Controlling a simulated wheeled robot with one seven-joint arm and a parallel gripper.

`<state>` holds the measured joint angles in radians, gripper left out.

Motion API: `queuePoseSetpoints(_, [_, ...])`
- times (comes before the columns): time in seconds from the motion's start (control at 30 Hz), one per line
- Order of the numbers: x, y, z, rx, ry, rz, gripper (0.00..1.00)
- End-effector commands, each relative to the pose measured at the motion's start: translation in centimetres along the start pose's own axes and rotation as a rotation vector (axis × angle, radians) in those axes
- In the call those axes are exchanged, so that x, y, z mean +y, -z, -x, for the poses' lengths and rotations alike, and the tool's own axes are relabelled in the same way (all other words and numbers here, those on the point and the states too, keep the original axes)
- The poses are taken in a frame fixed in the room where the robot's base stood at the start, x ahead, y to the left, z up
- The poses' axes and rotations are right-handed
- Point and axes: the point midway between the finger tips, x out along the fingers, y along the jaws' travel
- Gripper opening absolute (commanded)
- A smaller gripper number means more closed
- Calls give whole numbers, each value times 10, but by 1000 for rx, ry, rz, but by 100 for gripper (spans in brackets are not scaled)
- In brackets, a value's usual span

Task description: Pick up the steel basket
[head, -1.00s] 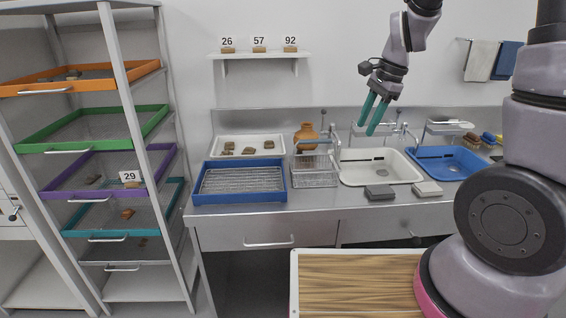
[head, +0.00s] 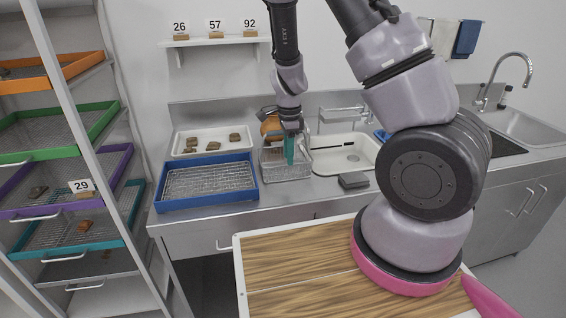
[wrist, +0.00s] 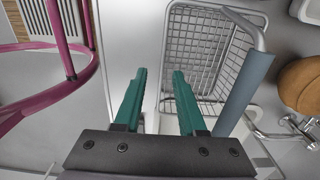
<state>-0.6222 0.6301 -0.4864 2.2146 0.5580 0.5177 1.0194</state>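The steel basket (head: 272,163) is a wire basket standing on the steel counter, between the blue rack tray and the white basin. In the wrist view the wire basket (wrist: 208,42) lies beyond and right of my fingers, with a grey-blue sleeved bar (wrist: 246,95) along its right side. My gripper (head: 289,160) points down at the basket, its teal fingers partly hiding it in the head view. In the wrist view my gripper (wrist: 159,73) is open with nothing clamped. The right finger overlaps the basket's near left part, and the left finger is outside its left edge. Contact is unclear.
A brown pot (head: 270,125) stands close behind the basket. A blue tray with a wire rack (head: 207,182) is at its left, a white tray of sherds (head: 212,140) behind that. A white basin (head: 350,158) and a grey block (head: 353,181) are at the right.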

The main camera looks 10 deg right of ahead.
Motion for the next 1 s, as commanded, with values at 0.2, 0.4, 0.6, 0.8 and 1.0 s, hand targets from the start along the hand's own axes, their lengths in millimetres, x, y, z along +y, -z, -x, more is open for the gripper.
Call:
queuePoseSetpoints(0.2, [-5,2,-33,1,-4,-1,40])
queuePoseSetpoints(0.4, [-5,1,-48,-1,-1,0,40])
queuePoseSetpoints(0.6, [-5,0,-48,-1,0,1,40])
queuePoseSetpoints(0.8, [-5,0,-48,-1,0,1,0])
queuePoseSetpoints(1.0, [-5,0,-48,-1,0,1,0])
